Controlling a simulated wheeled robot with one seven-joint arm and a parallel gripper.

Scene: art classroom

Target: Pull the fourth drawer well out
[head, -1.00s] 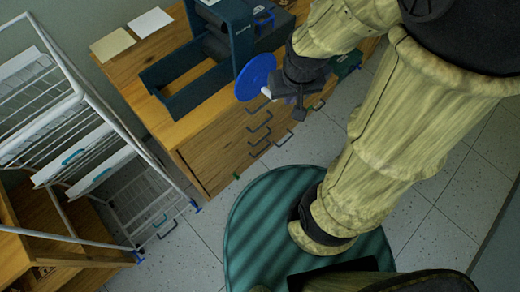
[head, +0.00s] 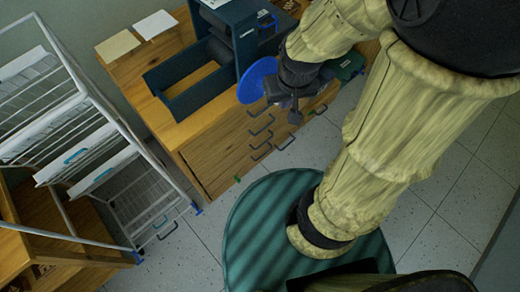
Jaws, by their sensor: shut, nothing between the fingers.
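A wooden cabinet (head: 205,165) stands in the upper middle. Its front carries several dark bar handles (head: 262,138), one above another, with others farther right. I cannot tell which drawer is the fourth; the drawer fronts I can see look closed. My arm hides the right part of the cabinet. I cannot tell whether the gripper touches the front.
A blue disc (head: 258,80) and a dark open tray (head: 188,97) are on the cabinet top, with paper sheets (head: 153,25) behind. A white wire rack (head: 120,135) with pulled-out baskets stands left.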

